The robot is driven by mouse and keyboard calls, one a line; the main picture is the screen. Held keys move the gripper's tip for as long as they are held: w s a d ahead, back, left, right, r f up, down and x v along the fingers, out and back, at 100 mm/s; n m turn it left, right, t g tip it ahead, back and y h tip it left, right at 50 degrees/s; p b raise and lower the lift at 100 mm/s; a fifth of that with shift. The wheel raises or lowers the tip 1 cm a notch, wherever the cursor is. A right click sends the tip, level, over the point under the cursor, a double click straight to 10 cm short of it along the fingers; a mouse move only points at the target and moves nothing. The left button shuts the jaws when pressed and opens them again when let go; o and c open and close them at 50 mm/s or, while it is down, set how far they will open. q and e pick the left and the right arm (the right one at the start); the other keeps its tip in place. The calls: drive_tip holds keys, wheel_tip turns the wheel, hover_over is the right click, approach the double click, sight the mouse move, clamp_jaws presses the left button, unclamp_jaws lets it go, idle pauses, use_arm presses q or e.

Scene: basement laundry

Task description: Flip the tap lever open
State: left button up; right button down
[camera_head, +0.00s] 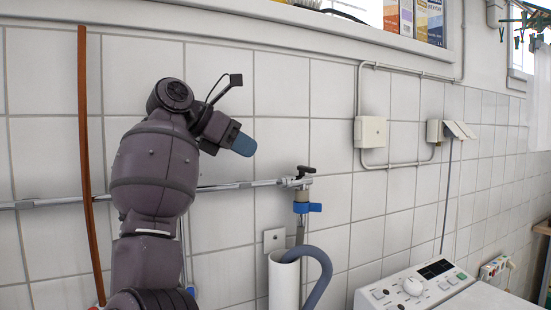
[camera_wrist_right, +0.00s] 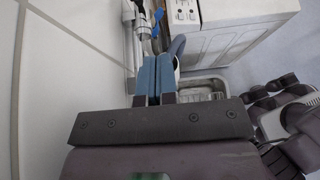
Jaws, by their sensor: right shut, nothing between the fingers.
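The tap (camera_head: 299,183) sits at the right end of a metal wall pipe. It has a small black handle (camera_head: 306,170) on top and a blue lever-like part (camera_head: 314,207) on the fitting below. Its blue part also shows in the right wrist view (camera_wrist_right: 157,22), ahead of my fingers. My right gripper (camera_head: 243,145) has blue fingertips pressed together with nothing between them. In the head view it appears left of and above the tap, apart from it. In the right wrist view its fingertips (camera_wrist_right: 155,56) point toward the tap. My left gripper does not show.
A white standpipe (camera_head: 283,283) with a grey hose (camera_head: 322,272) stands below the tap. A washing machine (camera_head: 412,287) is at the lower right. A brown vertical rod (camera_head: 84,150) is on the left. A wall box (camera_head: 370,132) is right of the tap. A white tub (camera_wrist_right: 203,84) is below.

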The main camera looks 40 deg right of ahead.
approach(307, 171)
wheel_tip(307, 171, down, 4)
drive_tip(key=d, duration=0.2)
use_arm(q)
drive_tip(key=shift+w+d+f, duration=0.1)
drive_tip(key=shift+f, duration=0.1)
use_arm(e)
drive_tip(key=shift+s+d+r, duration=0.1)
drive_tip(key=shift+s+d, duration=0.15)
drive_tip(key=shift+d, duration=0.4)
drive_tip(key=shift+s+d, duration=0.3)
drive_tip(key=shift+d, duration=0.35)
drive_tip(key=shift+s+d+r, duration=0.1)
drive_tip(key=shift+s+d, duration=0.15)
drive_tip(key=shift+d, duration=0.35)
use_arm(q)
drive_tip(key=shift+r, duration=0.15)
use_arm(e)
drive_tip(key=shift+s+n+t, duration=0.25)
drive_tip(key=shift+n+t, duration=0.25)
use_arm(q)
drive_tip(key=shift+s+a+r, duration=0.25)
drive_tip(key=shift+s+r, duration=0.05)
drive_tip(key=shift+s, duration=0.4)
use_arm(e)
drive_tip(key=shift+w, duration=0.1)
